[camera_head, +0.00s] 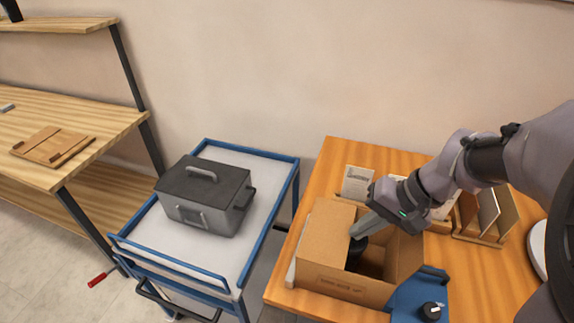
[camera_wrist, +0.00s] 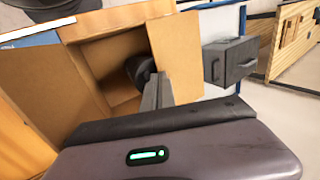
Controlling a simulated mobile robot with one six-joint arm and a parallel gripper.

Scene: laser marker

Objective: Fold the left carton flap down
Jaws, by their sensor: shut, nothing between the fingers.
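The open cardboard carton (camera_head: 345,287) stands on the orange wooden table. Its left flap (camera_head: 325,232) is a broad brown panel along the carton's left side; in the wrist view the flap (camera_wrist: 176,55) rises beside the opening. My gripper (camera_head: 356,234) reaches in from the right, with its fingertips close to the flap's right edge. In the wrist view my gripper (camera_wrist: 158,90) is shut and empty, next to the flap's face; I cannot tell if they touch. A dark rounded object (camera_wrist: 140,68) sits inside the carton, partly hidden.
A blue mat (camera_head: 408,298) with a black knob-like item (camera_head: 431,311) lies right of the carton. A wooden rack (camera_head: 490,217) with panels and upright cards (camera_head: 357,183) stand behind. A blue cart (camera_head: 207,142) carrying a grey lidded box (camera_head: 205,195) is at left.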

